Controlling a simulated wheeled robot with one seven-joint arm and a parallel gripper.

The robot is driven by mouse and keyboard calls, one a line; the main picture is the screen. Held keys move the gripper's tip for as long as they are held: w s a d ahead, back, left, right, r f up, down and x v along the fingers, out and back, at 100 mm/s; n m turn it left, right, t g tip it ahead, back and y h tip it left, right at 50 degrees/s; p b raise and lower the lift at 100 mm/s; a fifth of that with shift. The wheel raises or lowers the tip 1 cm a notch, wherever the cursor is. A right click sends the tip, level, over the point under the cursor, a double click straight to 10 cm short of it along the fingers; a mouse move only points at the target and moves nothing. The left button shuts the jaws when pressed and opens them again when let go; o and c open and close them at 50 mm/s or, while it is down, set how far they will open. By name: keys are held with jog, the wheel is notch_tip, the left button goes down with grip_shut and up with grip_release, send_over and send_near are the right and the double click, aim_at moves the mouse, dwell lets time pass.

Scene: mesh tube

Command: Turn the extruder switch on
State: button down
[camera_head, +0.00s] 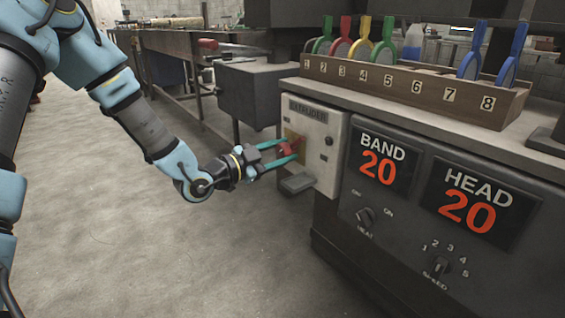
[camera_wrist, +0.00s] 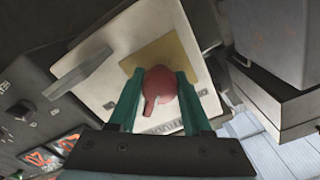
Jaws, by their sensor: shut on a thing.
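The extruder switch is a red rotary knob (camera_head: 289,147) on a yellow plate, on the front of a white box (camera_head: 322,150) labelled EXTRUDER. The knob shows large in the wrist view (camera_wrist: 161,84), with its pointer end toward the bottom left of that picture. My gripper (camera_head: 287,152) has its two teal fingers on either side of the knob and is shut on it. The fingers also show in the wrist view (camera_wrist: 159,97), one to each side of the knob. The fingers hide part of the knob and plate.
A grey ledge (camera_head: 298,184) juts out below the switch. To the right, the machine front carries BAND (camera_head: 381,163) and HEAD (camera_head: 480,203) displays, a heat knob (camera_head: 366,216) and a speed knob (camera_head: 439,264). A numbered wooden rack (camera_head: 415,88) stands above. Open floor lies left.

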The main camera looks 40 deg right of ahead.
jog(key=m+b, duration=0.1)
jog(key=b, duration=0.1)
jog(key=m+b, duration=0.4)
jog(key=shift+f+b, duration=0.25)
jog(key=shift+b, duration=0.15)
jog(key=m+b, duration=0.2)
jog(key=b, duration=0.1)
jog(key=shift+r+m, duration=0.1)
jog(key=shift+m, duration=0.3)
jog(key=shift+r+m+b, duration=0.1)
jog(key=shift+m+b, duration=0.2)
jog(key=shift+b, duration=0.15)
jog(key=shift+c, duration=1.7)
grip_release()
jog(key=shift+r, duration=0.1)
jog(key=a+p, duration=0.1)
jog(key=a, duration=1)
jog(key=shift+w, duration=0.35)
